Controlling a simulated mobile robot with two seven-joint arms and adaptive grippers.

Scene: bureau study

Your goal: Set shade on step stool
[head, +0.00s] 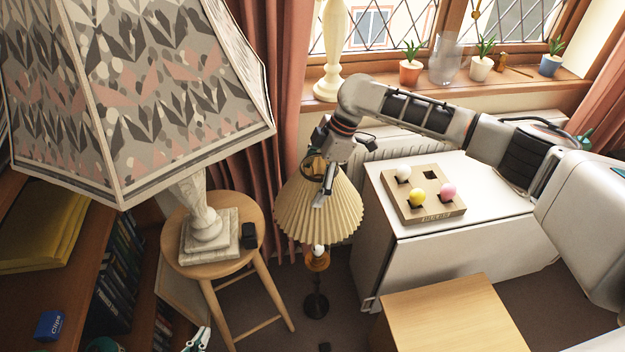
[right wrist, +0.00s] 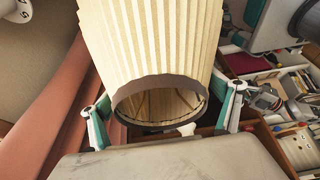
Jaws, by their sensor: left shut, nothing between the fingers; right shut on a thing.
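The cream pleated shade (head: 330,222) hangs over the lamp stand (head: 316,300), whose bulb (head: 319,250) shows just below the shade's lower edge. I cannot tell whether shade and stand touch. My right gripper (head: 324,188) is shut on the shade from above. In the right wrist view the shade (right wrist: 155,40) sits between its two teal-and-white fingers, with its dark-rimmed opening facing the camera. My left gripper (head: 198,341) is shut and empty at the bottom edge, partly cut off. A low piece with a light wooden top (head: 455,315), perhaps the step stool, stands bare at lower right.
A round wooden stool (head: 178,250) bears a large lamp with a patterned shade (head: 140,90) at left. A white cabinet (head: 400,262) carries a board with colored balls (head: 423,194). Pots and a glass pitcher (head: 445,58) line the windowsill. Shelves stand at left.

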